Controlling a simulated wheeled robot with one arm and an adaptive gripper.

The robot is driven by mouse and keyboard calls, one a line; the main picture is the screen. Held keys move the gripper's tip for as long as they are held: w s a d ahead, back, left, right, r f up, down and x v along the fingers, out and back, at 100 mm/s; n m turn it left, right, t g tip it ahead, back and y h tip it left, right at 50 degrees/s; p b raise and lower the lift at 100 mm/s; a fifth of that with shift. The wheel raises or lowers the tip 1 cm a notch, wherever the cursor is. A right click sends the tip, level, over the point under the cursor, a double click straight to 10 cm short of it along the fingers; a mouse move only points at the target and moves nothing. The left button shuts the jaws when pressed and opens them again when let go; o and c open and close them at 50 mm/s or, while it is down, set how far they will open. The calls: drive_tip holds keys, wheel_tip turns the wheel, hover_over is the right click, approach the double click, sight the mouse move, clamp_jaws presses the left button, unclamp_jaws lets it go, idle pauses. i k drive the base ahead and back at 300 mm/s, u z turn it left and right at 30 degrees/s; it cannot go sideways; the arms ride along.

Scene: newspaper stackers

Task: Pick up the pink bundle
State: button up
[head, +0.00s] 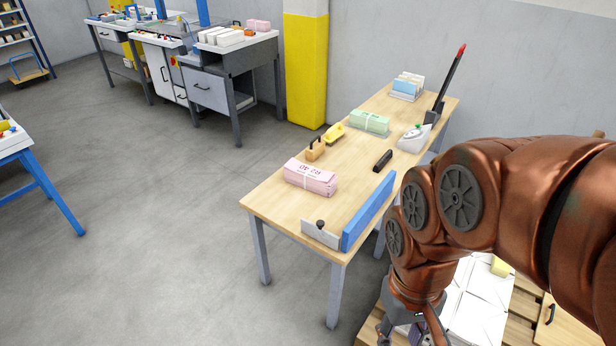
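The pink bundle (311,178) lies flat on the wooden table, near its front left corner, with a pale band around it and dark print on top. My gripper (413,338) is at the bottom of the head view, low beside the table and to the right of its near leg. It is well apart from the pink bundle. Its fingers are partly cut off by the picture's lower edge, so I cannot tell whether they are open or shut.
White stacks (478,312) lie below my arm.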

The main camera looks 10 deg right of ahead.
sight(322, 183)
drive_tip(key=u, duration=0.65)
drive_tip(key=i, duration=1.25)
drive_tip(key=z, duration=0.65)
